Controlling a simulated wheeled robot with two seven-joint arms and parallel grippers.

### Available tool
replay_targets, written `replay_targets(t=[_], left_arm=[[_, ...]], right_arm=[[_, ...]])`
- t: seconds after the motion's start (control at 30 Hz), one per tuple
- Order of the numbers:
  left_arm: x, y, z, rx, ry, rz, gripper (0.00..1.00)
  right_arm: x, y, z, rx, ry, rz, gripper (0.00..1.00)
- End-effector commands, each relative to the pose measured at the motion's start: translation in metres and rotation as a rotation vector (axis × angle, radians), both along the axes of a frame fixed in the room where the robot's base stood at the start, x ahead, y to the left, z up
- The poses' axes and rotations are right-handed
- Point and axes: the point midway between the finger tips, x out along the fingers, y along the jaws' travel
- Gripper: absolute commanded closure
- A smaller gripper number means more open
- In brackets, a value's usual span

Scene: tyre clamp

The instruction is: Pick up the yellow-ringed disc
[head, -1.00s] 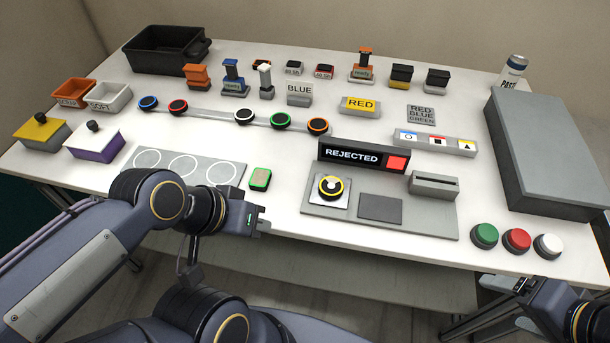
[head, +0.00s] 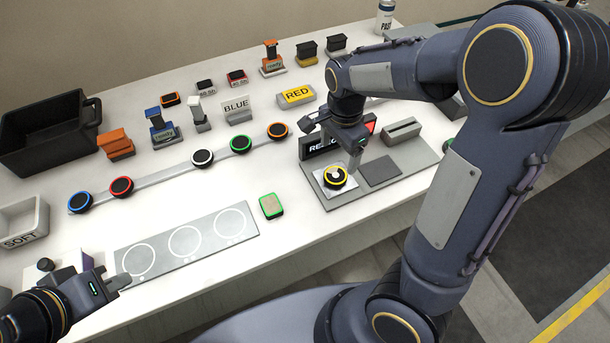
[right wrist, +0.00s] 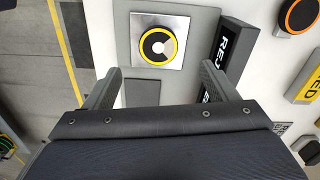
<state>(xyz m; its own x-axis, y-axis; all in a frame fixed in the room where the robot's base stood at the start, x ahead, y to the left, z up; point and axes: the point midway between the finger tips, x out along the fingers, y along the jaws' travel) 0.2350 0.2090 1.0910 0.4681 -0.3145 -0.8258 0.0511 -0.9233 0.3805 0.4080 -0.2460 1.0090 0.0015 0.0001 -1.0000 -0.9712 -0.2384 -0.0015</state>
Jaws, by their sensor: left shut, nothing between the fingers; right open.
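The yellow-ringed disc (head: 335,177), black with a pale centre, lies on a square silver plate (head: 322,188) on the grey base board. It also shows in the right wrist view (right wrist: 158,46), beyond and between the open fingers. My right gripper (head: 342,150) is open and empty, just above and behind the disc in the head view. In the right wrist view my right gripper (right wrist: 160,82) has its fingers apart, with no contact with the disc visible. My left gripper (head: 122,277) is shut and empty at the lower left, far from the disc.
The REJECTED display (head: 316,147) stands right behind the disc, partly hidden by my right arm. A slotted grey block (head: 402,131) and a dark square pad (head: 381,171) are to its right. A green-edged block (head: 271,206) lies to its left. Several ringed discs line a grey strip.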

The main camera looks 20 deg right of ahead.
Motion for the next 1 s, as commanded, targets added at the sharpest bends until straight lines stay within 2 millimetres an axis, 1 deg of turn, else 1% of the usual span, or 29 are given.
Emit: replay_targets(t=[0.33,0.5,0.6,0.7,0.87,0.93,1.0], left_arm=[[0.0,0.0,0.003,0.0,0.0,0.0,1.0],[0.0,0.0,0.006,0.0,0.0,0.0,1.0],[0.0,0.0,0.006,0.0,0.0,0.0,1.0],[0.0,0.0,0.006,0.0,0.0,0.0,1.0],[0.0,0.0,0.006,0.0,0.0,0.0,1.0],[0.0,0.0,0.006,0.0,0.0,0.0,1.0],[0.0,0.0,0.006,0.0,0.0,0.0,1.0]], right_arm=[[-0.001,-0.002,-0.037,-0.005,0.007,-0.008,0.21],[-0.002,-0.003,-0.064,-0.005,0.007,-0.007,0.21],[-0.002,-0.003,-0.074,-0.004,0.005,-0.007,0.21],[-0.002,-0.002,-0.078,-0.004,0.002,-0.006,0.21],[-0.001,-0.002,-0.078,-0.003,0.001,-0.005,0.21],[-0.001,-0.002,-0.078,-0.003,0.001,-0.005,0.27],[-0.001,-0.002,-0.077,-0.003,0.001,-0.005,0.36]])
